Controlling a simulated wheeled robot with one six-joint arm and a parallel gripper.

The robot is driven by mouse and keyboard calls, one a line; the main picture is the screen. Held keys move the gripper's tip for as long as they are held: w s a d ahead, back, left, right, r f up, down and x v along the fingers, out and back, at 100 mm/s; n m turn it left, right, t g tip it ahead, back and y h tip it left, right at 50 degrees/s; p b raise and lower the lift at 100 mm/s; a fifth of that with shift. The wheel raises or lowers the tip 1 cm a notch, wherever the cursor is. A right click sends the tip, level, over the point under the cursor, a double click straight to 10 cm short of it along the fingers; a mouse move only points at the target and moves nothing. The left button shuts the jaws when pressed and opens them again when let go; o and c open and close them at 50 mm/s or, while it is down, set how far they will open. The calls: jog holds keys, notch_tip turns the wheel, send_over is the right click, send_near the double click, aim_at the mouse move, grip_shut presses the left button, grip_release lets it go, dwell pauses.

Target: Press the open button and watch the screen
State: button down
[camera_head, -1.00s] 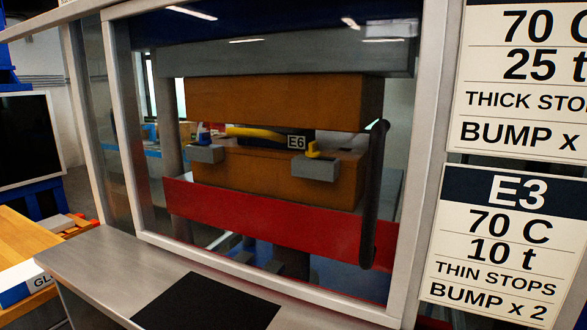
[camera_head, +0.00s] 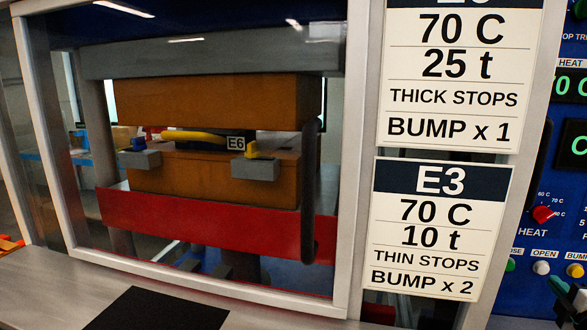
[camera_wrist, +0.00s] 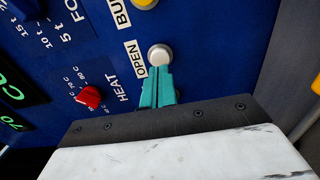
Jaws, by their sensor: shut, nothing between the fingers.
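The open button (camera_head: 541,267) is a white round knob under its OPEN label on the blue control panel at the right edge. In the wrist view the open button (camera_wrist: 159,54) sits just beyond my fingertips. My gripper (camera_wrist: 160,70) has teal fingers shut together and empty, with the tips at the button's lower edge; I cannot tell whether they touch it. In the head view my gripper (camera_head: 558,283) is partly cut off at the right edge, just right of the button. The screen (camera_head: 572,146) with green text is cut off there; part of it also shows in the wrist view (camera_wrist: 14,90).
A red HEAT knob (camera_head: 542,214) and a yellow bump button (camera_head: 575,270) are near the open button. Behind the framed window, the press holds a mould marked E6 (camera_head: 236,143) between brown blocks. Instruction cards, including E3 (camera_head: 442,228), hang left of the panel.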

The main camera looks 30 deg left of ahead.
jog(key=shift+x, duration=1.8)
send_near(544, 271)
jog(key=x, duration=0.2)
jog(key=shift+w+a+r, duration=0.1)
jog(key=shift+w+a, duration=0.1)
jog(key=shift+w, duration=0.15)
dwell(2.5)
jog(key=s+d+r+m+g+h, duration=0.4)
jog(key=s+r+m+g+h, duration=0.2)
jog(key=s+r+m, duration=0.5)
jog(key=s+r+m+g, duration=0.2)
jog(key=s+m+g, duration=0.7)
jog(key=s, duration=2.7)
jog(key=shift+a+m, duration=0.45)
jog(key=shift+m, duration=0.15)
